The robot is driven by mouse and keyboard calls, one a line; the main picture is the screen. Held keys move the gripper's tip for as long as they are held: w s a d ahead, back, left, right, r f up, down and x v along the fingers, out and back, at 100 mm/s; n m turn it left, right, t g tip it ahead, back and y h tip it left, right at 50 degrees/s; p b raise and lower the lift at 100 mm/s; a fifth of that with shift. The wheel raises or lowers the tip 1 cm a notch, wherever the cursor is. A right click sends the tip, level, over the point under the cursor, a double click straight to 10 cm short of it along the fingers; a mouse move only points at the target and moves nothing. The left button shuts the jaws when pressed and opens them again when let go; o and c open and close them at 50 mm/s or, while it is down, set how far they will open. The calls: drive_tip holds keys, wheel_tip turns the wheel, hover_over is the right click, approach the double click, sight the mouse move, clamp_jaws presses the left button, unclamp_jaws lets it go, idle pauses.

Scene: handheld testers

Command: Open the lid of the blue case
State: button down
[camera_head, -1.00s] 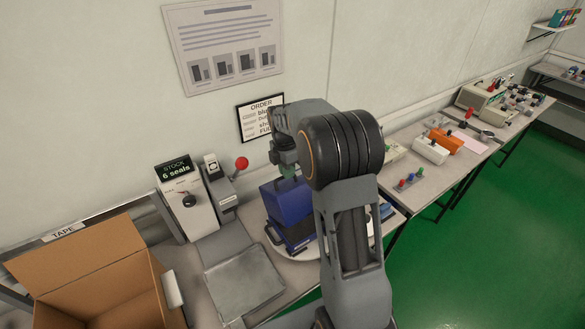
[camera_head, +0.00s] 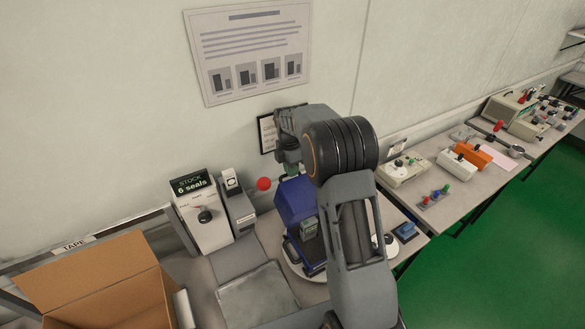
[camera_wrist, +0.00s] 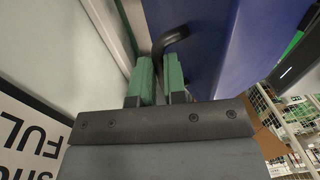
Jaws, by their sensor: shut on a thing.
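The blue case stands on a round pale turntable (camera_head: 291,268). Its blue lid (camera_head: 292,202) is raised and stands steeply at the back of the dark lower part (camera_head: 310,262). A small grey-green device (camera_head: 308,229) shows in front of the lid. My gripper (camera_head: 290,170) is at the lid's upper edge, partly hidden behind my arm. In the wrist view, its green fingers (camera_wrist: 160,78) are shut on a bent black handle (camera_wrist: 170,38) beside the blue lid surface. My arm hides the case's right side.
The wall is close behind. More testers (camera_head: 402,171) stand on the tables at right.

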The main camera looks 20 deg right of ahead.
drive_tip(key=shift+w+a, duration=0.1)
drive_tip(key=shift+a, duration=0.05)
drive_tip(key=c, duration=1.2)
unclamp_jaws()
drive_tip(key=shift+o, duration=0.2)
wheel_tip(320, 180, up, 14)
drive_tip(key=w, duration=0.1)
drive_tip(key=shift+w+f+b, duration=0.15)
drive_tip(key=shift+b, duration=0.25)
drive_tip(key=shift+c, duration=0.4)
